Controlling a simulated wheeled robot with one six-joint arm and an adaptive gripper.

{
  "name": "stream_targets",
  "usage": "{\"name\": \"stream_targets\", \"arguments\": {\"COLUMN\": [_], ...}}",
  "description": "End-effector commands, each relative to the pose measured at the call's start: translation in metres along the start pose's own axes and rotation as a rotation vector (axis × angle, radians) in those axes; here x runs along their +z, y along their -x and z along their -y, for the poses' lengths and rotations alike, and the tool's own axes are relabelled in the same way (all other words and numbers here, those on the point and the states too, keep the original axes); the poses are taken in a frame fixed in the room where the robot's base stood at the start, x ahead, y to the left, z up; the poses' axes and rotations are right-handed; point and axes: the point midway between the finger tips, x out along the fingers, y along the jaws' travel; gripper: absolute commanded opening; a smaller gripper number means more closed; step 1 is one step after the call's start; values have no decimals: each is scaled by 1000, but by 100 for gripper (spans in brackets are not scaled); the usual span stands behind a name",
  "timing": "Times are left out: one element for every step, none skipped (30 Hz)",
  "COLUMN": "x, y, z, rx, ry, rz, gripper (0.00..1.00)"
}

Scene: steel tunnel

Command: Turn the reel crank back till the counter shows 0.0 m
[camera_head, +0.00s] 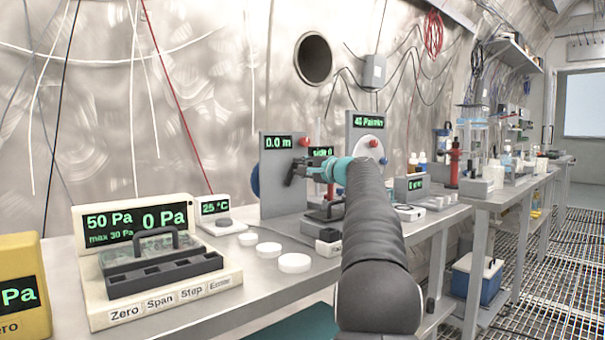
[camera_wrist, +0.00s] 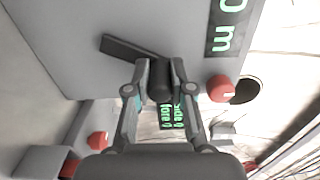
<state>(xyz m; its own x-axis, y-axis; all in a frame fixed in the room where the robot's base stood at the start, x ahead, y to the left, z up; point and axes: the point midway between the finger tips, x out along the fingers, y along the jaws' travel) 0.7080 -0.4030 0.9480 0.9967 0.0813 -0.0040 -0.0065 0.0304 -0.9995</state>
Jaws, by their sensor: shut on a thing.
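The reel's grey upright panel (camera_head: 272,196) stands on the bench, and its green counter (camera_head: 278,142) reads 0.0 m. Part of the counter, ending in "0 m", also shows in the wrist view (camera_wrist: 230,27). The dark crank arm (camera_wrist: 128,47) lies across the panel face in the wrist view. My gripper (camera_wrist: 161,72) is shut on the dark crank handle (camera_wrist: 161,86), with one finger on each side of it. In the head view my gripper (camera_head: 304,172) is in front of the panel, and it hides most of the crank.
A red knob (camera_wrist: 221,89) sits on the panel near the counter. A second panel (camera_head: 358,138) reading in Pa/min stands to the right. A pressure box (camera_head: 160,262) with a handled block and several white discs (camera_head: 294,263) occupy the front bench.

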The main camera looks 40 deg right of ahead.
Motion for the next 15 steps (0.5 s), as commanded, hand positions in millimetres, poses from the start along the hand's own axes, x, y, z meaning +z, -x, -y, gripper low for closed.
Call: {"name": "stream_targets", "arguments": {"x": [1,1,2,2,2,2,2,2,2,2,2,2,2,2,3], "y": [0,0,0,0,0,0,0,0,0,0,0,0,0,0,0], "z": [-1,-1,0,0,0,0,0,0,0,0,0,0,0,0,0], "rx": [1,1,1,1,1,1,1,1,1,1,1,1,1,1,1], "ry": [10,15,20,23,26,29,30,31,32,32,32,32,32,32,31], "rz": [2,2,2,2,2,2,2,2,2,2,3,3,3,3,3], "gripper": [0,0,0,0,0,0,0,0,0,0,0,0,0,0,0]}}
